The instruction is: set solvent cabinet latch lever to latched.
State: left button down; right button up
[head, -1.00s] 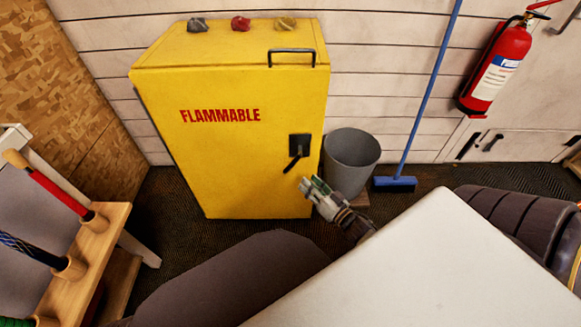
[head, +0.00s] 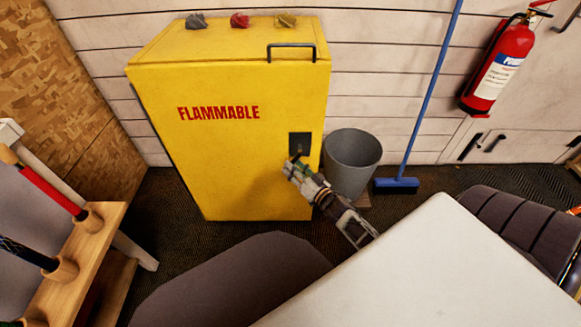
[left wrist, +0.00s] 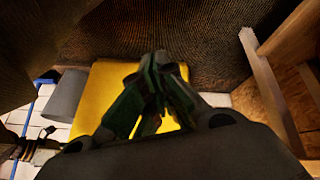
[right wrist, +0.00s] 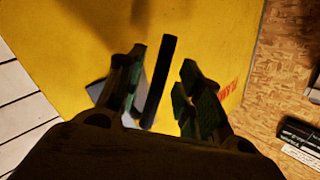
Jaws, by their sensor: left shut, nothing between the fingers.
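The yellow solvent cabinet (head: 235,165) stands against the wall, marked FLAMMABLE. Its black latch plate (head: 300,141) is near the door's right edge. My right gripper (head: 292,169) is at the latch and hides most of the lever. In the right wrist view, the black lever (right wrist: 160,80) shows as a slanted bar between the parted fingers of the right gripper (right wrist: 161,90), with gaps at the sides; contact cannot be told. My left gripper (left wrist: 158,62) is shut and empty in the left wrist view, with the cabinet (left wrist: 105,85) beyond; I cannot make it out in the head view.
A grey bin (head: 352,162) stands close to the cabinet's right side, behind my right gripper. A blue broom (head: 396,184) leans farther right. A white tabletop (head: 420,265) fills the front right. A wooden club rack (head: 85,255) is at the left.

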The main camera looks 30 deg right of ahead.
jog(key=shift+w+a, duration=0.1)
jog(key=shift+w, duration=0.95)
grip_shut()
